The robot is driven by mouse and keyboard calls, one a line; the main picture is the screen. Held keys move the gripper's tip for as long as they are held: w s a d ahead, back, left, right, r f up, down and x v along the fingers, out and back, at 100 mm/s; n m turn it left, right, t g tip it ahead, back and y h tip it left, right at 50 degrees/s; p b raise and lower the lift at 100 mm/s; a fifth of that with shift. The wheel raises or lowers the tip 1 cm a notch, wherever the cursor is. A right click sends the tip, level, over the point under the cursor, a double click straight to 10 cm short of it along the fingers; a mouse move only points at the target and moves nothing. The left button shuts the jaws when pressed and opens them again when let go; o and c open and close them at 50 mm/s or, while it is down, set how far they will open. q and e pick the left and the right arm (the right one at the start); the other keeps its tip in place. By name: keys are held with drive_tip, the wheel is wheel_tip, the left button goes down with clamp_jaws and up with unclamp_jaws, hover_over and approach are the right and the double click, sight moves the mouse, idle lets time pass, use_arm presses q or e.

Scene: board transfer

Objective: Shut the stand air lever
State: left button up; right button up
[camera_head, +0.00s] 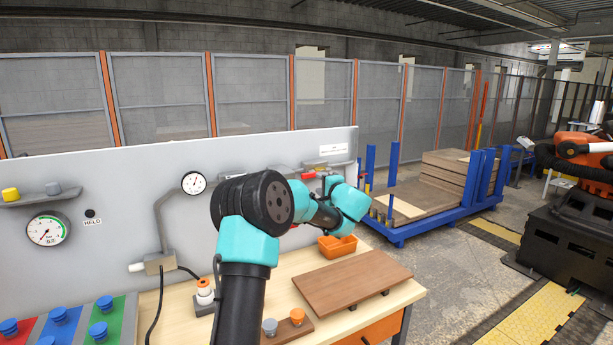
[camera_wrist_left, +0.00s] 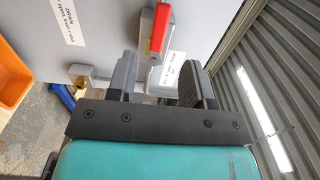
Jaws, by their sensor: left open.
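The red lever (camera_wrist_left: 158,30) sits on a grey valve body on the panel in the left wrist view. A small red part, which looks like the same lever, shows beside my wrist in the head view (camera_head: 308,175). My left gripper (camera_wrist_left: 155,68) is open, with one finger on each side of the valve and lever as seen by the wrist camera. I cannot tell whether either finger touches it. In the head view my own arm links hide most of the gripper. My right gripper is in neither view.
The grey panel (camera_head: 110,180) carries gauges and a pipe. Below it, the bench holds a brown board (camera_head: 352,279), an orange bin (camera_head: 337,247) and small knobs. A blue cart (camera_head: 415,225) with stacked boards stands right of the bench, with open floor in front.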

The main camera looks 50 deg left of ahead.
sight(310, 176)
use_arm(q)
drive_tip(key=x, duration=1.1)
drive_tip(key=shift+a, duration=0.25)
drive_tip(key=shift+c, duration=0.4)
clamp_jaws()
